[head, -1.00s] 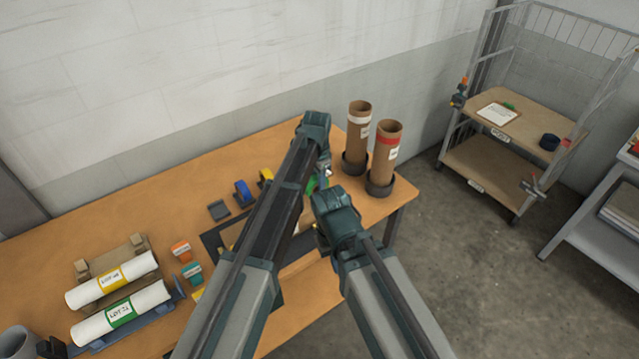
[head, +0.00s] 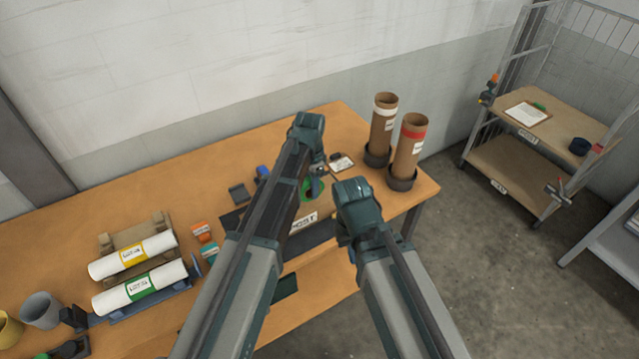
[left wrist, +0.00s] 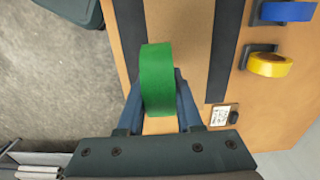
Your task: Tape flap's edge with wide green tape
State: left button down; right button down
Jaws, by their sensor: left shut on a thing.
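My left gripper (left wrist: 158,112) is shut on the wide green tape roll (left wrist: 155,75), which stands between its fingers in the left wrist view. In the head view the green tape (head: 313,190) shows beside the left gripper (head: 317,172), partly hidden by the arm. Below it is a brown packet or board with a white label (head: 302,222); my arms cover much of it, and I cannot make out the flap's edge. My right gripper is to the right of the tape; its wrist hides its fingers, so its opening cannot be told.
Blue tape (left wrist: 288,11) and yellow tape (left wrist: 270,65) sit in holders on the orange table (head: 225,165). Two brown tubes (head: 382,125) stand at the back right. Two white rolls (head: 130,255) lie on cradles at left. A shelf cart (head: 530,165) stands apart at right.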

pick_arm(q)
jog(key=s+a, duration=0.2)
jog(key=a, duration=0.1)
jog(key=s+a, duration=0.2)
jog(key=a, duration=0.1)
jog(key=s+a, duration=0.2)
jog(key=a, duration=0.1)
jog(key=shift+s+a, duration=0.1)
jog(key=shift+s, duration=0.2)
jog(key=shift+s+a+f+b, duration=0.3)
jog(key=shift+a+f+b, duration=0.2)
jog(key=shift+f+b, duration=1.2)
jog(key=shift+f+b, duration=0.3)
jog(key=shift+f, duration=0.05)
jog(key=shift+w+d, duration=0.15)
jog(key=shift+w+d, duration=0.25)
jog(key=shift+d, duration=0.15)
jog(key=shift+d, duration=0.1)
jog(key=shift+w+d, duration=0.3)
jog(key=shift+d, duration=0.05)
jog(key=shift+w+d, duration=0.1)
jog(key=shift+d, duration=0.05)
dwell(0.4)
